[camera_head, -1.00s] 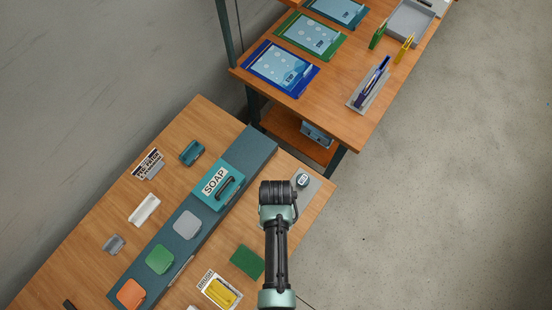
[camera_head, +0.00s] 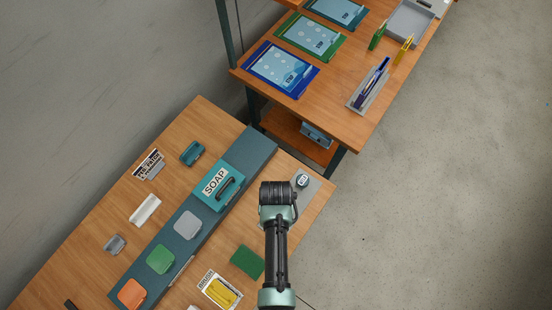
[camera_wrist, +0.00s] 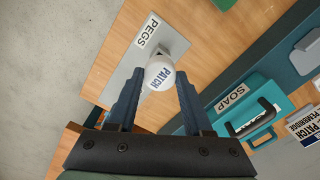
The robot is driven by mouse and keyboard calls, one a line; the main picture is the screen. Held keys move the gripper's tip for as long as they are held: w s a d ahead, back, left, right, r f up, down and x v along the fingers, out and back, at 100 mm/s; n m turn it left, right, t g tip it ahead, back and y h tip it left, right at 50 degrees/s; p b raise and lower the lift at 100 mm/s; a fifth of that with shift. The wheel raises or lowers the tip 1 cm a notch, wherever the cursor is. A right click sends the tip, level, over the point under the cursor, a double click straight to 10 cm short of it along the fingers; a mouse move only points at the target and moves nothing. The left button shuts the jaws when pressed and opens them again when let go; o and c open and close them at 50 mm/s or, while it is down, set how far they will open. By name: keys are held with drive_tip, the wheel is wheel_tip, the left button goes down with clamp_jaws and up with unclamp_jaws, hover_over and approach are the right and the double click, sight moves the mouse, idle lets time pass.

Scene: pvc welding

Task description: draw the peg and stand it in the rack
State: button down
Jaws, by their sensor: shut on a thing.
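A grey plate (camera_wrist: 176,44) marked "PEGS" lies behind and below the peg. I cannot tell whether the peg's lower end is in or clear of the plate, as its body is hidden. In the head view my arm covers most of the gripper, and part of the grey plate (camera_head: 318,187) shows to its right.
A teal soap box (camera_head: 222,185) stands on the dark strip left of my arm, with grey, green and orange blocks along it. A green pad (camera_head: 247,262) lies near the arm. A second table holds blue and green panels and a slotted grey holder (camera_head: 358,100).

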drive_tip(key=shift+f+b, duration=1.7)
drive_tip(key=shift+f, duration=0.4)
drive_tip(key=shift+c, duration=1.2)
unclamp_jaws()
drive_tip(key=shift+r, duration=0.1)
wheel_tip(320, 180, up, 13)
drive_tip(key=shift+b, duration=0.35)
